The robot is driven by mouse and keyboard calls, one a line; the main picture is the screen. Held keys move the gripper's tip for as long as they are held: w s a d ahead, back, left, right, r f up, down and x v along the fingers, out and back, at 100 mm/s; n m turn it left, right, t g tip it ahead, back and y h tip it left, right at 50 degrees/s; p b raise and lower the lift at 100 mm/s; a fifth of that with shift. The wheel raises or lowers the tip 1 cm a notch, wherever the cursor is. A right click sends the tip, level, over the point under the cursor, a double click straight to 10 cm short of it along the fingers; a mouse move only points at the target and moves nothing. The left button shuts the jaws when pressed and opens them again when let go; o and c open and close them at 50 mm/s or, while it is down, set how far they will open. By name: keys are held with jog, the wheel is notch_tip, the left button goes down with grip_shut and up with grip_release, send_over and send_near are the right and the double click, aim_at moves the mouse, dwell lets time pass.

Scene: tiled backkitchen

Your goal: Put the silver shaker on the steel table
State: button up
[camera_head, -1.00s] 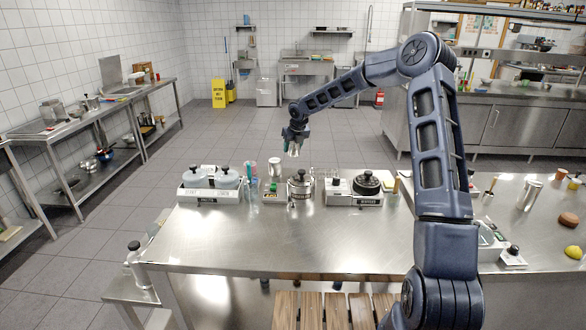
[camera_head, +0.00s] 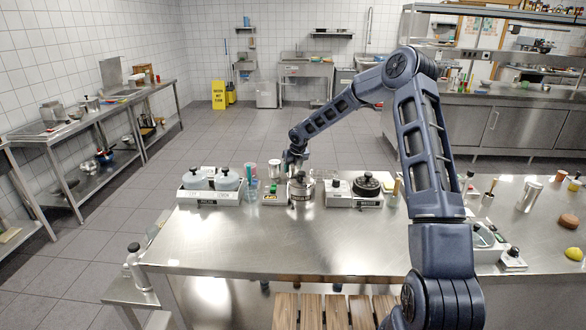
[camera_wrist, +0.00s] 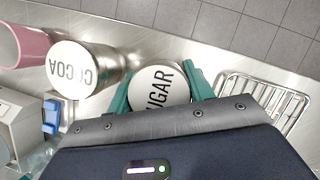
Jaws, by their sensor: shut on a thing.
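My gripper (camera_wrist: 160,92) is shut on a round shaker (camera_wrist: 158,80) with a white lid lettered SUGAR, its green fingers on either side. In the head view my gripper (camera_head: 296,163) is low at the back of the steel table (camera_head: 235,235), behind a metal pot, and the held shaker is mostly hidden. A second silver shaker (camera_wrist: 84,70), lettered COCOA, stands just left of it in the wrist view. This one also shows in the head view (camera_head: 274,168).
A pink cup (camera_wrist: 22,46) is left of the cocoa shaker; a wire rack (camera_wrist: 262,100) lies to the right. The table's front middle is clear.

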jog(key=shift+f, duration=0.1)
jog(key=o, duration=0.8)
